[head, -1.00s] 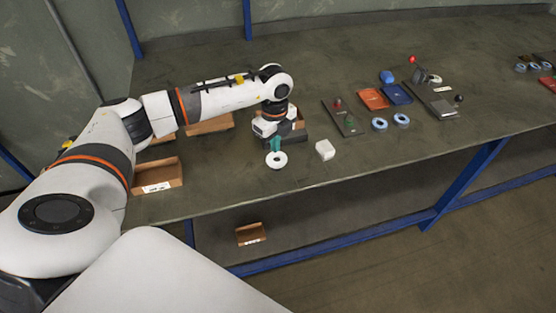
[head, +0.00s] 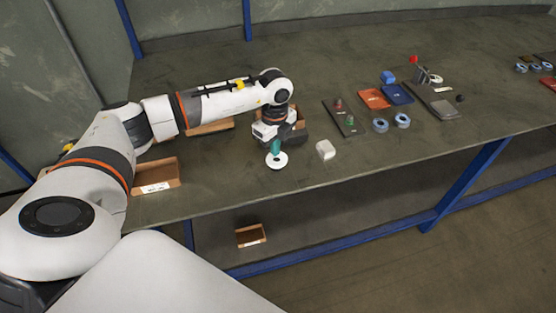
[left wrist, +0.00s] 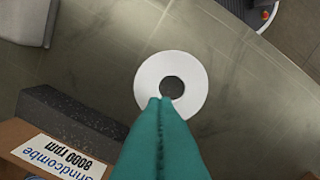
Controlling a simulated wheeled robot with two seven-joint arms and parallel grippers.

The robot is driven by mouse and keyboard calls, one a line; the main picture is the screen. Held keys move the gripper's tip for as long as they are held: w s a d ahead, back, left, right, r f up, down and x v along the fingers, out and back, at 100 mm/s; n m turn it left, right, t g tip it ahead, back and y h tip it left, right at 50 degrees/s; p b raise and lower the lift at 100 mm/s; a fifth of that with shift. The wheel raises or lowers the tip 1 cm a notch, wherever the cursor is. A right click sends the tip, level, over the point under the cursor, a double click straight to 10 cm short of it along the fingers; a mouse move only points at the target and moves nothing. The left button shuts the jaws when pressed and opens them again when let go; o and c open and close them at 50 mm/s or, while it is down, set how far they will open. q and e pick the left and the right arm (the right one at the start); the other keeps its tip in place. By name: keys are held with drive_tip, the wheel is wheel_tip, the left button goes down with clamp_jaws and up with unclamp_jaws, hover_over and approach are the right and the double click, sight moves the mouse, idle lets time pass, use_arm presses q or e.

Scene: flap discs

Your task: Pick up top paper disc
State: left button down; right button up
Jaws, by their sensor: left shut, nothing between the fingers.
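A white paper disc (head: 277,160) with a round centre hole lies on the dark table near its front edge. In the left wrist view the disc (left wrist: 148,82) lies flat, and its hole shows just past my fingertips. Whether it is one disc or a stack, I cannot tell. My left gripper (head: 274,150) has teal fingers pointing down at the disc. In the left wrist view its fingers (left wrist: 160,103) are together with nothing between them, and they overlap the near rim of the disc. Whether they touch it I cannot tell. My right gripper is not in view.
A labelled cardboard box (head: 172,177) is at the left; a dark block (left wrist: 75,115) and labelled box (left wrist: 40,158) are near the gripper. Blue rings (head: 402,120) and trays (head: 398,94) lie further right.

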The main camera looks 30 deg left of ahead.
sight(277, 159)
use_arm(q)
drive_tip(key=shift+s+d+f+p, duration=0.15)
drive_tip(key=shift+s+d+p, duration=0.25)
drive_tip(key=shift+s+d, duration=0.4)
idle(0.8)
wheel_tip(277, 159, up, 6)
drive_tip(key=p, duration=0.4)
drive_tip(key=shift+w, duration=0.1)
